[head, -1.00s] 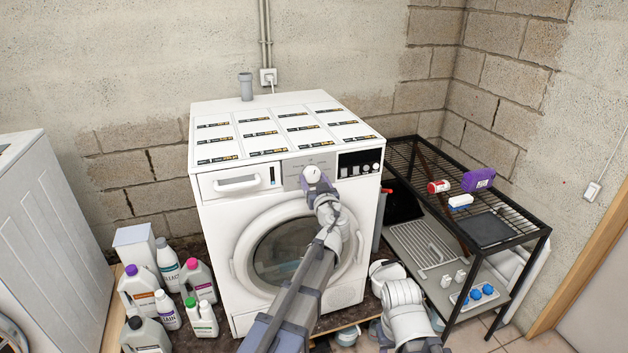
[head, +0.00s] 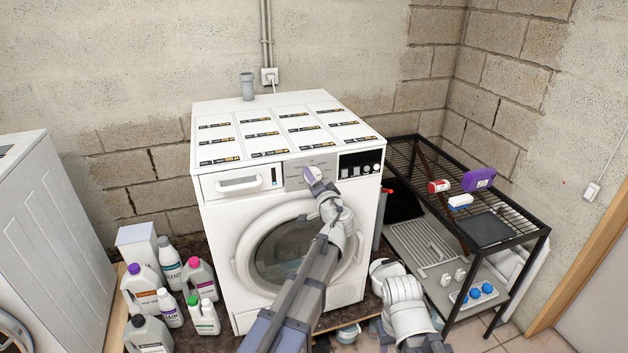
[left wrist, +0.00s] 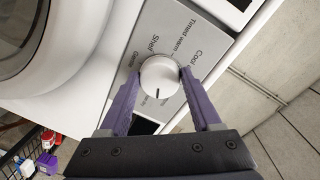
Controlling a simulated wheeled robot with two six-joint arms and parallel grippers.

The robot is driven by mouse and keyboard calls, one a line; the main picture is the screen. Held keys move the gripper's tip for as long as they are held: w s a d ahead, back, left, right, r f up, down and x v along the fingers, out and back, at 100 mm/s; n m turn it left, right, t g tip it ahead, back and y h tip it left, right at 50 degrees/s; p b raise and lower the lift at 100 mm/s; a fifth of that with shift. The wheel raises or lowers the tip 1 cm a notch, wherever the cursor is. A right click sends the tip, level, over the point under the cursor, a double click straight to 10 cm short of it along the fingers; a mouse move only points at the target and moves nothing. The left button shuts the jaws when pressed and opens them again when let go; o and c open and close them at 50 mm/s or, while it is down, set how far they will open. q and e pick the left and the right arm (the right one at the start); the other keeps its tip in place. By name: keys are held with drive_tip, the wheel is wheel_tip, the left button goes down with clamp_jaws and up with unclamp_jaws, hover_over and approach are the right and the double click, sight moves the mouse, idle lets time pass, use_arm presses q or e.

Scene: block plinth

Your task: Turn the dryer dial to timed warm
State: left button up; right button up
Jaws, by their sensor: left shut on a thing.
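The dryer dial (left wrist: 160,76) is a round white knob on a grey panel (left wrist: 215,35) with printed labels, including "Timed warm", "Shelf" and "Cool". A dark mark on the knob points toward the bottom of the left wrist view, away from the "Timed warm" label. My left gripper (left wrist: 160,84) has its purple fingers on either side of the knob and is shut on it. In the head view my left gripper (head: 313,176) is at the front panel of the white machine (head: 230,220) and largely covers the dial. My right arm shows low at the right, but its fingers are not visible.
A black wire rack (head: 510,230) stands right of the machine, with a purple box (head: 478,180) and small items on it. Another white appliance (head: 45,220) is at the far left.

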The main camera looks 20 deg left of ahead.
use_arm(q)
drive_tip(key=shift+w+d+f+n+t+y+b, duration=0.2)
drive_tip(key=shift+n+b, duration=0.4)
drive_tip(key=shift+n, duration=4.8)
drive_tip(key=shift+s+d+r+n+t+y+b, duration=0.2)
drive_tip(key=shift+n+b, duration=0.4)
drive_tip(key=shift+n, duration=4.8)
drive_tip(key=shift+w+f+n+t+y+b, duration=0.1)
drive_tip(key=shift+w+n+t+y+b, duration=0.35)
drive_tip(key=shift+n, duration=4.95)
drive_tip(key=shift+s+m+g, duration=0.25)
drive_tip(key=shift+m, duration=0.05)
drive_tip(key=o, duration=1.4)
